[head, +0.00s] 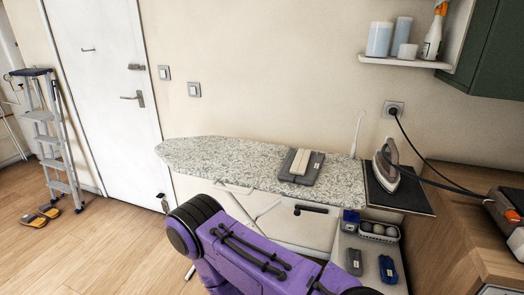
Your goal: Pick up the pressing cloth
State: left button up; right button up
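A folded dark grey cloth with a pale band across its middle, which looks like the pressing cloth (312,170), lies flat on the speckled ironing board (225,155). It is right of the board's middle, and nothing touches it from above. A purple and black part of my own arm fills the bottom centre, in front of the board. No fingers of either gripper show, so I cannot see whether they are open or shut.
An iron (386,166) stands on a dark pad (405,195) at the board's right end, its cord running to a wall socket (393,109). A shelf (400,62) with containers hangs above. A wooden counter (440,225) is at right. A stepladder (50,140) stands at left.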

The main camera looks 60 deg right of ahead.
aim_at(300, 162)
jog(key=i, duration=1.5)
jog(key=z, duration=2)
